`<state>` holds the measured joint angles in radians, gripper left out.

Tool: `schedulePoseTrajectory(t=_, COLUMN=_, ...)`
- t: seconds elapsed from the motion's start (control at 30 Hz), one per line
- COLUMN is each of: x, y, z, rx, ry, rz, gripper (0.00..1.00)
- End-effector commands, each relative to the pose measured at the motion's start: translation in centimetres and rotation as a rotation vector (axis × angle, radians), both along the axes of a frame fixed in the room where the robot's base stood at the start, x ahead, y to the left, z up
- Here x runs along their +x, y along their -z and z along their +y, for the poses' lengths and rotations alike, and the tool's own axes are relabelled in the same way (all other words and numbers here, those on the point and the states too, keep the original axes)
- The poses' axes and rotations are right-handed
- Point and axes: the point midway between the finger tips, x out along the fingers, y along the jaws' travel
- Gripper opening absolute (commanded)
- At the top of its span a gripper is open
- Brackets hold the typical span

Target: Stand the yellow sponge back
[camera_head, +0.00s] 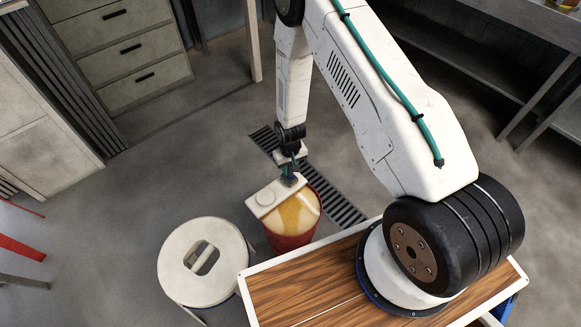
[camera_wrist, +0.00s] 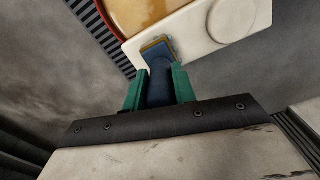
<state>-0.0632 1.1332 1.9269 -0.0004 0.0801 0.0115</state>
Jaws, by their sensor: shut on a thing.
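I cannot pick out a yellow sponge for sure in either view. My gripper (camera_head: 288,178) reaches down at the far rim of a red bucket (camera_head: 290,241). In the wrist view its green fingers (camera_wrist: 158,88) are shut on a dark blue piece (camera_wrist: 158,80) with a tan edge at its far end. That end meets a white slab (camera_wrist: 205,38) with a round raised disc. The slab also shows in the head view (camera_head: 265,197), over part of the bucket's mouth. I cannot tell whether the blue piece and slab are joined. The bucket's inside looks smooth and yellow-orange.
A round white lidded bin (camera_head: 177,262) with a handle stands left of the bucket. A dark floor grate (camera_head: 340,207) runs beside and behind it. A wood-topped surface (camera_head: 290,290) is in front. Drawers (camera_head: 120,45) stand at the back left. The floor between is clear.

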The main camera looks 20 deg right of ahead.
Motion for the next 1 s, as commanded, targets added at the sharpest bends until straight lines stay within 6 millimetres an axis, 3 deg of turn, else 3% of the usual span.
schedulePoseTrajectory(t=0.43, x=0.02, y=0.67, z=0.03, rx=0.000, ry=0.000, rz=0.000, gripper=0.00)
schedulePoseTrajectory(t=0.47, x=0.02, y=0.69, z=0.03, rx=0.000, ry=0.000, rz=0.000, gripper=0.29)
schedulePoseTrajectory(t=0.53, x=0.02, y=0.67, z=0.03, rx=0.000, ry=0.000, rz=0.000, gripper=0.49)
schedulePoseTrajectory(t=0.57, x=0.02, y=0.67, z=0.03, rx=0.000, ry=0.000, rz=0.000, gripper=0.52)
schedulePoseTrajectory(t=1.0, x=0.03, y=0.49, z=0.02, rx=0.000, ry=0.000, rz=-0.001, gripper=0.52)
